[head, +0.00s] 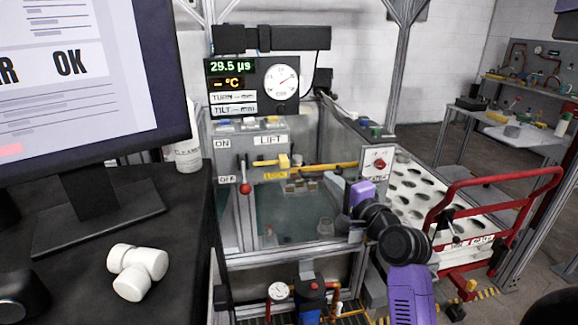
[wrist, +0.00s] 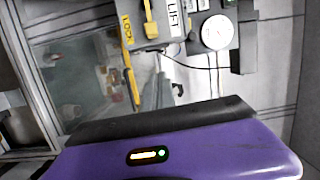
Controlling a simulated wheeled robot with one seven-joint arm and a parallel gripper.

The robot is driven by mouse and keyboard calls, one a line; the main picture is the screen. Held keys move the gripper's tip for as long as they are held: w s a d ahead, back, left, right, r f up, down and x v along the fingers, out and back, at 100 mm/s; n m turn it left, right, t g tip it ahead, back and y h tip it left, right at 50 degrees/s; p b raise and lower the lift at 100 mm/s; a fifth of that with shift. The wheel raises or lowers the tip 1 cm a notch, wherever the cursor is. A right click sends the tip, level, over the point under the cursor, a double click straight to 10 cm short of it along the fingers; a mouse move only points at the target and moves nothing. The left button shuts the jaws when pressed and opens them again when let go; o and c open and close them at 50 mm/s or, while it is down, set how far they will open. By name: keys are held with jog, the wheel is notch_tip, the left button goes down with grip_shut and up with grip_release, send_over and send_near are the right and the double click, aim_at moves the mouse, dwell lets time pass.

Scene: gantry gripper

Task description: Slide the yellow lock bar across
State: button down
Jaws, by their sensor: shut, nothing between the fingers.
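The yellow lock bar (head: 266,163) lies across the front of the grey LIFT panel in the head view, with a yellow block (head: 284,160) at its right end. A yellow LOCK label (head: 275,176) sits just below it. In the wrist view the yellow lock bar (wrist: 151,28) shows at the top, turned on its side, beside the LOCK label (wrist: 126,31). My gripper (head: 336,184) is right of and below the bar, apart from it, over the tank's right side. It is shut and empty. Its fingers are small in the head view and hidden in the wrist view.
A yellow rail (head: 330,167) runs right from the panel, above the glass-fronted tank (head: 290,215). A switch box (head: 376,163) stands right. A monitor (head: 80,80) fills the left.

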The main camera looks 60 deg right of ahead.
aim_at(283, 161)
jog(key=w+d+p, duration=0.3)
jog(key=w, duration=0.8)
jog(key=shift+w+f+m, duration=0.15)
jog(key=shift+f+m, duration=0.05)
jog(key=shift+m, duration=0.1)
